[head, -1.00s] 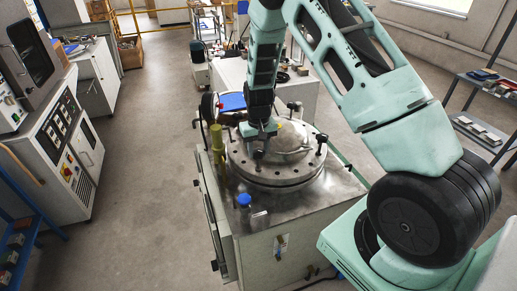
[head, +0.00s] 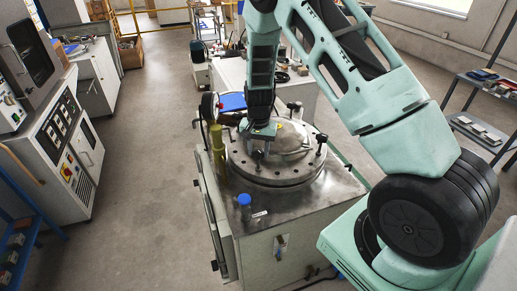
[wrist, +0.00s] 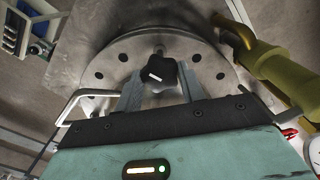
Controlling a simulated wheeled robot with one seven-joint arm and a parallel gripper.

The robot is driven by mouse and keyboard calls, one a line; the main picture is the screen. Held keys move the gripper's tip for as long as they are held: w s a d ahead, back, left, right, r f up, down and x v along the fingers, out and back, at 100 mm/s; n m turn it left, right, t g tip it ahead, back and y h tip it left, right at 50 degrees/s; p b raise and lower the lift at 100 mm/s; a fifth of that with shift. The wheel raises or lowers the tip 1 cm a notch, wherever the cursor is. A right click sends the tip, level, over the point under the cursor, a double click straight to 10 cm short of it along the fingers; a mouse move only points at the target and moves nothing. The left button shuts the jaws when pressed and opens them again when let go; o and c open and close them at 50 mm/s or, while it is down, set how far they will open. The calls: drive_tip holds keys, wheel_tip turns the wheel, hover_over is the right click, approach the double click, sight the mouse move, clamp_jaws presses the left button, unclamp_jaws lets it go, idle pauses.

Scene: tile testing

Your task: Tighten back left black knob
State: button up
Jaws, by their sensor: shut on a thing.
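The round metal lid (head: 240,165) sits on the steel-topped cabinet (head: 215,190), with black knobs around its rim. My gripper (head: 259,150) points down over the near-left part of the lid in the head view. It is shut on a black knob (head: 258,156). In the wrist view this knob (wrist: 158,69) is between the two grey fingers of my gripper (wrist: 160,80), with its stem partly showing. Other black knobs stand at the right (head: 321,139) and back right (head: 294,106) of the lid. The fingertip contact is small and partly hidden in the head view.
A yellow cylinder (head: 218,140) stands close to the lid's left side; it also shows in the wrist view (wrist: 285,70). A round gauge (head: 208,107) is behind it. A bent metal handle (wrist: 75,98) is near my fingers.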

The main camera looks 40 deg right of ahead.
drive_tip(key=m+p, duration=0.1)
drive_tip(key=m, duration=0.5)
drive_tip(key=shift+r, duration=0.1)
drive_tip(key=m+p, duration=0.1)
drive_tip(key=m, duration=0.4)
drive_tip(key=shift+p, duration=0.35)
drive_tip(key=shift+m, duration=0.4)
drive_tip(key=o, duration=1)
wheel_tip(320, 180, up, 17)
drive_tip(key=shift+r+b, duration=0.15)
drive_tip(key=shift+b, duration=0.9)
